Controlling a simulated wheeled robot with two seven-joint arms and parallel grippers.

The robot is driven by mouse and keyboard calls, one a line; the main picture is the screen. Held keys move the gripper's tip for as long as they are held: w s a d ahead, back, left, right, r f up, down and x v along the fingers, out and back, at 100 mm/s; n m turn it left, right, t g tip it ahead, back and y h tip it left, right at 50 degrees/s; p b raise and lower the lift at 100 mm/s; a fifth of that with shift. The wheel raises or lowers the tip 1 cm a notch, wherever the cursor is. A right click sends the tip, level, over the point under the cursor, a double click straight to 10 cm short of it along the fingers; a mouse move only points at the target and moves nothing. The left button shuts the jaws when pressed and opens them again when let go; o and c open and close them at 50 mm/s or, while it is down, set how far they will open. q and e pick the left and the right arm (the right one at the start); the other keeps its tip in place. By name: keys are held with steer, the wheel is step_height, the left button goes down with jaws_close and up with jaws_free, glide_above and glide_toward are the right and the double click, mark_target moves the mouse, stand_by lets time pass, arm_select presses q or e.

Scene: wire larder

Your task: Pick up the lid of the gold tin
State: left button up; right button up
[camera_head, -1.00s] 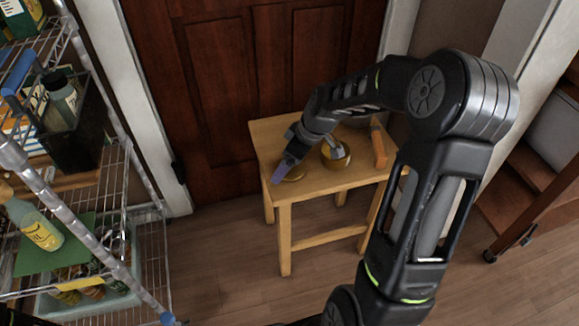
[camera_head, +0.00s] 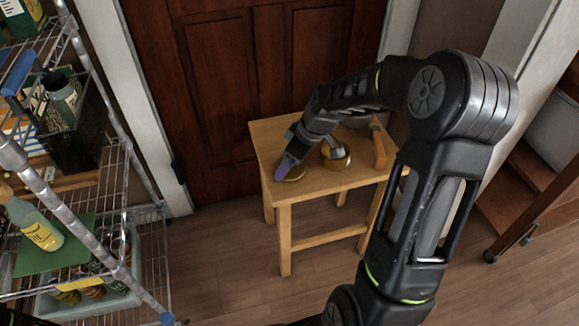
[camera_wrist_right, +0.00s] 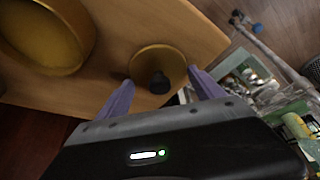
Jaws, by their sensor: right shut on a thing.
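The gold tin (camera_head: 335,162) stands open on the small wooden table (camera_head: 322,183), partly hidden by my right arm. Its round inside shows in the right wrist view (camera_wrist_right: 45,38). The gold lid (camera_head: 293,173), a disc with a black knob, is left of the tin and apart from it; it also shows in the right wrist view (camera_wrist_right: 150,62). My right gripper (camera_head: 283,170) is shut on the lid, its purple fingers on either side of it in the wrist view (camera_wrist_right: 162,92). I cannot tell whether the lid touches the tabletop. My left gripper is not in view.
A wire rack (camera_head: 130,190) with bottles and a black caddy (camera_head: 75,145) stands at the left. A dark red door (camera_head: 225,90) is close behind the table. The floor in front is clear.

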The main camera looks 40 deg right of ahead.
step_height(320, 180, up, 10)
steer(key=shift+r+p, duration=0.1)
steer(key=shift+p, duration=1.15)
